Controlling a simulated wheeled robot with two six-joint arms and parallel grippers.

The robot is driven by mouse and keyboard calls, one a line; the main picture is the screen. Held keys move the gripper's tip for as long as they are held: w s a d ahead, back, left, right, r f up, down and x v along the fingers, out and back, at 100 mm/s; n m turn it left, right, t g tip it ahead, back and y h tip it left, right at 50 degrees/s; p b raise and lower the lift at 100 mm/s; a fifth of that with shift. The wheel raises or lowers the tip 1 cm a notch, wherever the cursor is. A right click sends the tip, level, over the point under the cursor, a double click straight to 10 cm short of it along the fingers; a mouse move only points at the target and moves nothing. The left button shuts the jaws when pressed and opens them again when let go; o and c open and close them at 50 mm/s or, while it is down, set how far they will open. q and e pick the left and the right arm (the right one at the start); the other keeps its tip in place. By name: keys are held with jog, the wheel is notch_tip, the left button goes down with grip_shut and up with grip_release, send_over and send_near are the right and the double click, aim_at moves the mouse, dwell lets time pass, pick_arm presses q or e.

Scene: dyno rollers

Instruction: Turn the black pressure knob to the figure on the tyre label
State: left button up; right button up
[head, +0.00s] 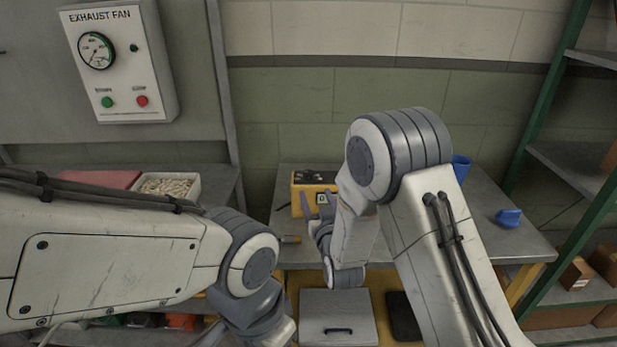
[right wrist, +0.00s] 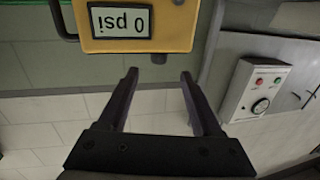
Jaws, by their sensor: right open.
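A yellow box (head: 300,181) with a black top section stands at the back of the workbench. In the right wrist view its yellow casing (right wrist: 140,44) is upside down at the top, with a pale display (right wrist: 120,20) reading 0 psi. I cannot clearly make out the black knob; a small dark piece at the upper frame edge (right wrist: 178,2) may be part of it. My right gripper (right wrist: 158,74) is open and empty, its fingers pointing toward the box and apart from it. My left gripper's fingers are out of view. No tyre label is readable.
An exhaust fan panel (head: 122,62) with a gauge and green and red buttons hangs at the upper left. A white tray of small pale pieces (head: 195,188) sits left. A blue cup (head: 461,168) and blue object (head: 508,217) are right. Green shelving (head: 560,120) stands far right.

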aim_at(310, 177)
jog(key=w, duration=0.3)
jog(key=w+a+p, duration=0.1)
jog(key=w, duration=0.3)
jog(key=w+a+p, duration=0.1)
jog(key=w, duration=0.2)
jog(key=shift+w, duration=0.15)
grip_shut()
